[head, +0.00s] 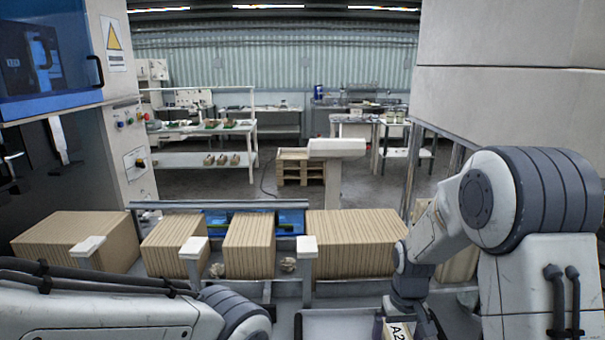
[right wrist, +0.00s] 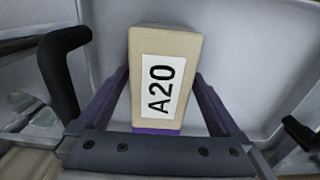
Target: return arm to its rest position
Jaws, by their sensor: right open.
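A small tan box with a white "A20" label (right wrist: 162,80) lies in a pale grey tray (right wrist: 260,60) in the right wrist view. My right gripper (right wrist: 160,90) is open, with one purple finger on each side of the box. Whether the fingers touch the box I cannot tell. In the head view the labelled box (head: 397,331) shows at the bottom edge, below my right wrist. My left arm crosses the lower left of the head view, but its gripper is out of frame.
A row of brown ribbed carton stacks (head: 249,246) stands ahead behind a rail with white-capped posts (head: 307,247). A machine cabinet (head: 122,120) is at the left. A large pale panel (head: 510,90) fills the upper right. Workbenches (head: 205,130) stand farther back.

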